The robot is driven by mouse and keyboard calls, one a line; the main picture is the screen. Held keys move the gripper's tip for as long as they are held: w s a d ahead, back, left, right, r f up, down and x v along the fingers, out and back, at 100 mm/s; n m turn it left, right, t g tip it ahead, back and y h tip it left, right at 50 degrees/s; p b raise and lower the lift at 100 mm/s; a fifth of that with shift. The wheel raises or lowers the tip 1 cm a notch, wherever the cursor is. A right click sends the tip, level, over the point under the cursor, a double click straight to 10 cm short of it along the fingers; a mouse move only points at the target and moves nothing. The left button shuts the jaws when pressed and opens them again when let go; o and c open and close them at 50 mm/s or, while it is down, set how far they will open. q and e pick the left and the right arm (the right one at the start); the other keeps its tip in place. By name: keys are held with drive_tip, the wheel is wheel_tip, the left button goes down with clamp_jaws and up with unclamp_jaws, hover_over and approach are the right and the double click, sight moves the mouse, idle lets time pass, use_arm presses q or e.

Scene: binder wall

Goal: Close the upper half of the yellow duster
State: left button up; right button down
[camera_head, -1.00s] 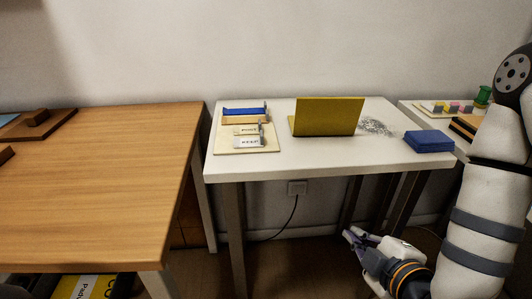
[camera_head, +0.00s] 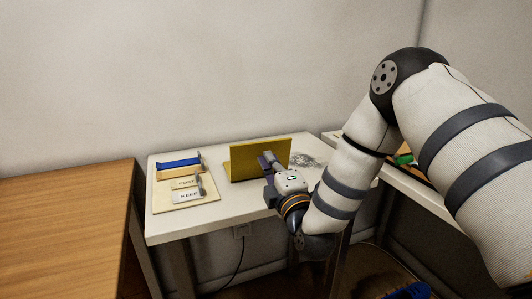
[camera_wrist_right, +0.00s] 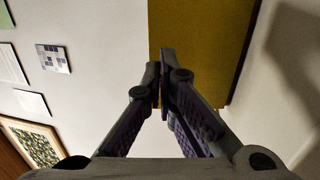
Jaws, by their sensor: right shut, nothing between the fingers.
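The yellow duster (camera_head: 245,162) stands open on the white table, its upper half upright like a raised lid. A short strip of its lower part shows at the left. My right gripper (camera_head: 268,158) is in front of the raised half, over its right part, with its fingers shut and empty. In the right wrist view the shut fingertips (camera_wrist_right: 161,58) overlap the lower left edge of the yellow panel (camera_wrist_right: 205,30). I cannot tell whether they touch it. My arm hides part of the table to the right. My left gripper is not in view.
A board (camera_head: 182,205) with a blue bar and labels reading KEEP and another word lies left of the duster. A grey speckled patch (camera_head: 305,159) lies to its right. A wooden table (camera_head: 65,225) stands at the left. Something blue (camera_head: 412,291) shows at the bottom right.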

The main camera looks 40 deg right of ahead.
drive_tip(key=shift+x, duration=1.45)
